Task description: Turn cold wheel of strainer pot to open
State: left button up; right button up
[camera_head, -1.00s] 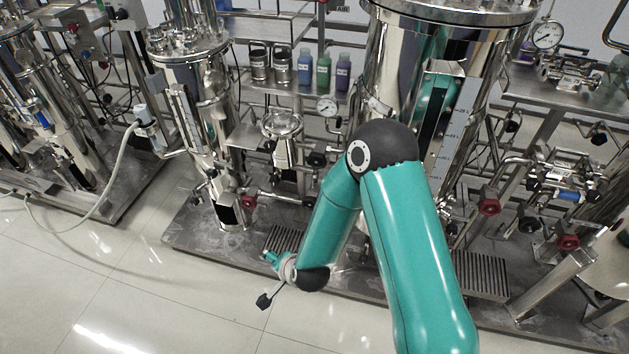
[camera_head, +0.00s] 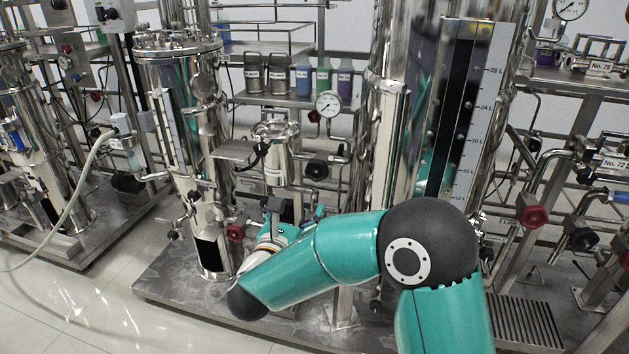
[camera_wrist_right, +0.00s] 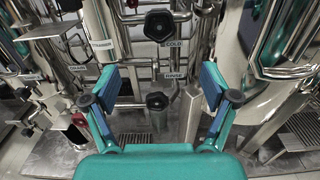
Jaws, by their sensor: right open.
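The strainer pot (camera_head: 280,160) is a small steel vessel with a domed lid, standing mid-rack in the head view. The cold wheel (camera_wrist_right: 160,24) is a black knob above the COLD label, at the top middle of the right wrist view. It seems to be the black knob (camera_head: 316,170) right of the pot in the head view. My right gripper (camera_wrist_right: 160,88) is open and empty, its blue-padded fingers wide apart. The wheel is beyond and above the fingertips, not between them. In the head view my right gripper (camera_head: 297,208) is below the pot, partly hidden by my arm.
A second black wheel (camera_wrist_right: 157,101) sits lower, seen between the fingers. Steel pipes run around both. A large tank (camera_head: 400,120) stands right of the pot and a slimmer column (camera_head: 180,110) left. Red knobs (camera_head: 235,232) (camera_head: 531,216) stick out nearby. Bottles (camera_head: 323,80) stand on the shelf.

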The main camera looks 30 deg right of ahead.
aim_at(316, 172)
jog(key=b+x, duration=0.1)
jog(key=x, duration=1.5)
jog(key=c, duration=1.1)
jog(key=shift+a+f, duration=0.1)
jog(key=shift+a, duration=0.3)
jog(key=shift+c, duration=0.3)
jog(key=shift+d+n, duration=0.25)
jog(key=shift+n, duration=0.05)
